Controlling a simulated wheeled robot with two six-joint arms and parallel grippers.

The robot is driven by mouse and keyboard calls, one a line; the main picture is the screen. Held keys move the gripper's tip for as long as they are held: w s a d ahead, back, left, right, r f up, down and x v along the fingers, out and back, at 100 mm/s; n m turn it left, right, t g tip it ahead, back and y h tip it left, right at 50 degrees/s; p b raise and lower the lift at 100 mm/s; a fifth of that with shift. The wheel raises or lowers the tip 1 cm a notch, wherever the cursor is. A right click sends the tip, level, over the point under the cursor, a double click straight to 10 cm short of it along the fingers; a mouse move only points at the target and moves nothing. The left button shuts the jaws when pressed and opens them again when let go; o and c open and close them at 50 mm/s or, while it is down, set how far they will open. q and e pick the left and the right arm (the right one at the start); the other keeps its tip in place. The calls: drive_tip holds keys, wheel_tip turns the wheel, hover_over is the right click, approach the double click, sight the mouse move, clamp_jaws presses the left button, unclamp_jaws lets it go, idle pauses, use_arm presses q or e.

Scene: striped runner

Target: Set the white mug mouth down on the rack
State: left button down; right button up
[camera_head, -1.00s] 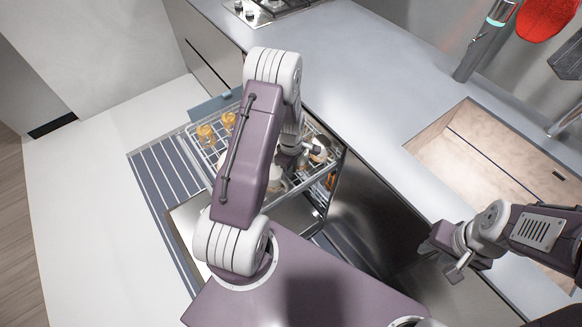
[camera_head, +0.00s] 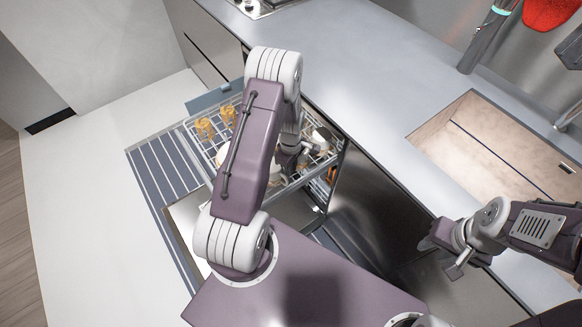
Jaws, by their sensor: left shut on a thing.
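The wire rack (camera_head: 196,150) is pulled out of the dishwasher, partly hidden behind my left arm. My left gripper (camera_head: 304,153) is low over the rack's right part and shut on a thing. A white rounded piece with a dark area, seemingly the white mug (camera_head: 321,134), shows right beside its fingers. The grip itself is mostly hidden, and I cannot tell which way the mouth faces or whether it touches the wires. My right gripper (camera_head: 444,256) hangs by the counter's front edge, away from the rack; its finger gap is unclear.
Amber glasses (camera_head: 205,128) stand at the rack's left. A white rounded item (camera_head: 221,158) shows just left of my arm. The grey counter (camera_head: 370,80) with a sink (camera_head: 490,140) is to the right.

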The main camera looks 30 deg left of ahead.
use_arm(q)
drive_tip(key=shift+f, duration=0.2)
drive_tip(key=c, duration=1.9)
unclamp_jaws()
drive_tip(key=shift+f, duration=0.1)
drive_tip(key=o, duration=0.5)
wheel_tip(320, 180, up, 9)
drive_tip(key=shift+r+p, duration=0.1)
drive_tip(key=shift+p, duration=0.45)
